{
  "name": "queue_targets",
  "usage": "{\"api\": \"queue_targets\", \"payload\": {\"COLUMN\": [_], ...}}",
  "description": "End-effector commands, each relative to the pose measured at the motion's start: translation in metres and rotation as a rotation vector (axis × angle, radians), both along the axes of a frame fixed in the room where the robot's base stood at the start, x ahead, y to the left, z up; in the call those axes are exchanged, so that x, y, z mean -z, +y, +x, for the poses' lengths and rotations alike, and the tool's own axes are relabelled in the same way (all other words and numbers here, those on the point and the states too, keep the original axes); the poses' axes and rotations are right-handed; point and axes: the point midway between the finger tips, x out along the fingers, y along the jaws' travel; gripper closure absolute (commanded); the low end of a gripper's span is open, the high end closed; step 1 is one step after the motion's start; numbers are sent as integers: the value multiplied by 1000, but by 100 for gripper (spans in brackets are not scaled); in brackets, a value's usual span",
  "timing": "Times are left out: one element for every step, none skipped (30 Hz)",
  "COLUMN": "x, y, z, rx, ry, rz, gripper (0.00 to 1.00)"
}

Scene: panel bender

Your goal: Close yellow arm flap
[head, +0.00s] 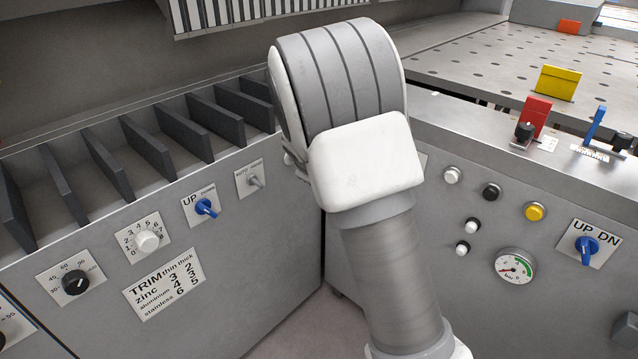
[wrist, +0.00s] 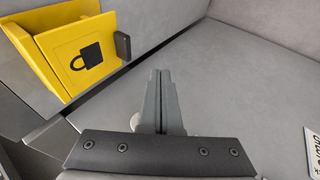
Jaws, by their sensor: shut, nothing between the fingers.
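In the wrist view, a yellow flap (wrist: 84,58) with a black padlock symbol stands at the upper left. A dark handle (wrist: 123,46) sticks out at its right edge. The flap stands at an angle to the yellow frame (wrist: 32,59) behind it, with a wedge-shaped gap along the left and top, so it looks partly open. My gripper (wrist: 161,73) is shut and empty, right of and below the handle, apart from it. In the head view my gripper is hidden beyond my arm, and I cannot make out this padlock flap.
In the head view, a panel of knobs and a TRIM label (head: 164,284) is at left. Buttons, a pressure gauge (head: 515,266) and a blue UP/DN switch (head: 587,248) are at right. A yellow block (head: 558,83) and red block (head: 535,116) stand on the machine top. Grey surface surrounds my fingers.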

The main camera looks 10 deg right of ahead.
Motion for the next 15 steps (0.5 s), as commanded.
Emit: {"api": "queue_targets", "payload": {"x": [7, 9, 13, 15, 17, 20, 22, 24, 26, 28, 29, 31, 32, 34, 35], "y": [-4, -5, -7, -9, -10, -12, -14, -16, -18, -19, -21, -23, -24, -25, -27], "z": [3, 5, 8, 10, 11, 13, 15, 16, 17, 19, 20, 21, 22, 23, 24], "rx": [3, 2, 3, 3, 3, 3, 2, 2, 2, 2, 2, 2, 2, 2, 2], "ry": [1, 2, 1, 1, 1, 1, 1, 2, 2, 1, 1, 2, 2, 2, 2], "rz": [0, -1, 0, 0, 0, 0, 0, -1, -1, 0, 0, 1, 1, 1, 0], "gripper": [100, 100, 100, 100, 100, 100, 100, 100, 100, 100, 100, 100, 100, 100, 100]}}
